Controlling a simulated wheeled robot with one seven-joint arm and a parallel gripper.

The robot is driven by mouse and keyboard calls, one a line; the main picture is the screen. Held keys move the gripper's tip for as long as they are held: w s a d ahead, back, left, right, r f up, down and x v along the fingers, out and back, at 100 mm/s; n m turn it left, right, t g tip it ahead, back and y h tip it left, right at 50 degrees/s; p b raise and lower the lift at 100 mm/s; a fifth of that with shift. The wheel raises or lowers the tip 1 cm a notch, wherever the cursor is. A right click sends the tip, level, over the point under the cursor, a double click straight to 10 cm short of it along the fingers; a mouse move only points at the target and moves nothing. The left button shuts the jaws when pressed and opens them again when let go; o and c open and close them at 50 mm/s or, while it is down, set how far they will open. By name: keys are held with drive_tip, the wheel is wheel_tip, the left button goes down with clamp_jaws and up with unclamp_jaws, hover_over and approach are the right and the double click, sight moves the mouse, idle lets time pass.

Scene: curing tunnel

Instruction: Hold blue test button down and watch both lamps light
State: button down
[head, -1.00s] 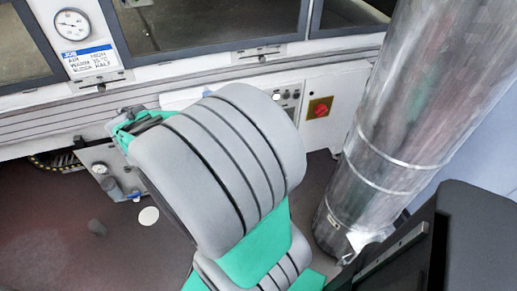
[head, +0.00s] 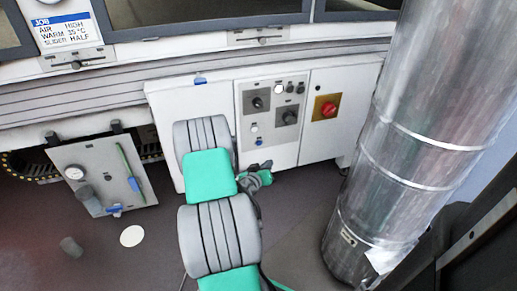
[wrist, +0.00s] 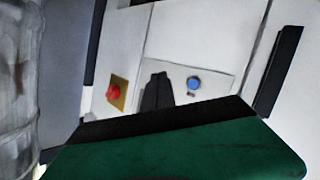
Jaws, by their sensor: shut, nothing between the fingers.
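The blue test button (wrist: 193,83) is a round blue cap on the pale control panel, right of my fingertips in the wrist view. In the head view the panel (head: 271,128) is on the white cabinet; a tiny blue spot (head: 258,141) low on it may be the button. Two small dark round fittings, a left one (head: 289,88) and a right one (head: 300,89), may be the lamps; neither looks lit. My gripper (wrist: 157,76) is shut and empty, its dark fingers pointing toward the panel. In the head view it (head: 264,170) is below the panel. I see no contact with the button.
A red knob on a yellow plate (head: 328,108) is right of the panel. Dark knobs (head: 288,117) share the panel. A large metal duct (head: 400,150) stands at the right. Floor shows between.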

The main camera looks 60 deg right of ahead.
sight(259, 143)
drive_tip(key=shift+w+d+r, duration=0.1)
drive_tip(key=shift+w+d+b, duration=0.55)
drive_tip(key=shift+w+d, duration=2.45)
drive_tip(key=shift+w, duration=0.05)
drive_tip(key=shift+w+d+b, duration=0.3)
drive_tip(key=shift+d+b, duration=0.05)
